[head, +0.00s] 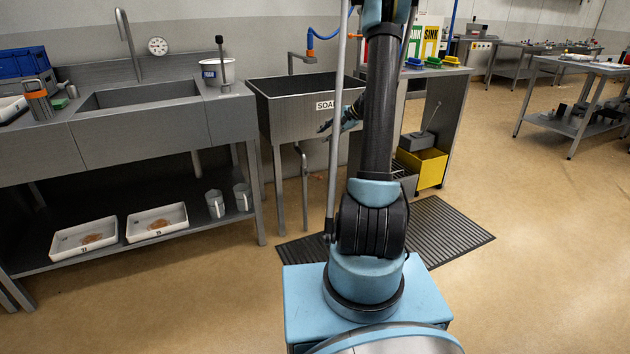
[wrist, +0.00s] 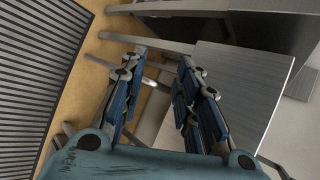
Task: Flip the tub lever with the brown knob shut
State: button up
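The tub (head: 290,108) is a dark grey basin with a SOAK label on its front, left of my arm in the head view. A drain pipe (head: 304,170) hangs under it. A small brownish spot (head: 318,175) shows beside the pipe, too small to tell whether it is the lever's brown knob. My gripper (head: 341,120) is in front of the tub's right end, partly hidden by my arm. In the wrist view my gripper (wrist: 158,88) has its blue-padded fingers apart, with nothing visibly held. Grey metal pipework (wrist: 150,118) shows beyond and between them; I cannot make out a brown knob.
A sink counter (head: 140,125) with a lower shelf stands left of the tub. A cabinet (head: 440,110) with a yellow bin (head: 424,166) stands to the right. A ribbed mat (head: 440,228) lies on the floor.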

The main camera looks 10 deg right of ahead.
jog(key=w+d+f+m+t+y, duration=0.1)
jog(key=w+d+f+m, duration=0.15)
jog(key=w+f, duration=0.35)
jog(key=w+d+f+m+t+y, duration=0.1)
jog(key=w+d+f, duration=0.3)
jog(key=f, duration=0.4)
jog(key=m+t+y, duration=0.2)
send_near(316, 177)
jog(key=x, duration=1)
jog(key=shift+w+a, duration=0.2)
jog(key=shift+a, duration=0.1)
grip_shut()
jog(key=shift+d, duration=0.1)
